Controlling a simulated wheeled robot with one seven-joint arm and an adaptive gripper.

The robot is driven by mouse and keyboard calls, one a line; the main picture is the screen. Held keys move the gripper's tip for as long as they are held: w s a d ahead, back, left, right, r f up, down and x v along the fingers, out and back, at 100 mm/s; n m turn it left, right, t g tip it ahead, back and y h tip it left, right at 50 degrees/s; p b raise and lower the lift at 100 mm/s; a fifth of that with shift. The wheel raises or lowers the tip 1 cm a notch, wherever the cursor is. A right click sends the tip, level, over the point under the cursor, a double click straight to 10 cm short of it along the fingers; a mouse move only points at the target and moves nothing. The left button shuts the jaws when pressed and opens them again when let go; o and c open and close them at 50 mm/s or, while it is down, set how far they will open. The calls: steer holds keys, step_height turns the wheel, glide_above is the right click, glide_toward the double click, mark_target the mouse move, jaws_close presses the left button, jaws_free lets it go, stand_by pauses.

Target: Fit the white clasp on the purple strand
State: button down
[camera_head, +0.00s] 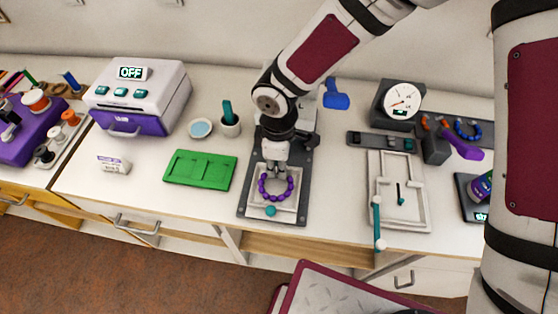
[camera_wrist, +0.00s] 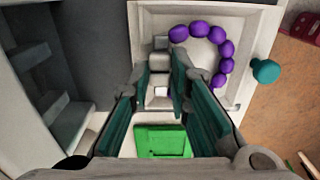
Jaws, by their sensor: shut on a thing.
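The purple strand (camera_head: 277,196) lies in an open ring on a pale square tray (camera_head: 256,205). Its gap faces my gripper (camera_head: 275,158). In the wrist view the strand (camera_wrist: 226,49) curves to the right of my fingertips (camera_wrist: 163,65). My gripper points down over the far side of the tray and is shut on a small pale piece (camera_wrist: 159,62), seemingly the white clasp. The clasp is close to the strand's open end; whether they touch cannot be told. My fingers hide part of the clasp and the strand's near end.
A teal knob (camera_head: 270,211) stands at the tray's front. A green board (camera_head: 200,169) lies to the left, with a teal-handled cup (camera_head: 229,126) behind it. A pale frame with a teal bar (camera_head: 377,223) lies to the right. A dial gauge (camera_head: 402,100) stands behind.

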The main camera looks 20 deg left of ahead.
stand_by(0.4)
steer(key=c, duration=1.1)
jaws_free()
steer(key=shift+r+p, duration=2.15)
steer(key=shift+r, duration=1.35)
steer(key=shift+s, duration=0.1)
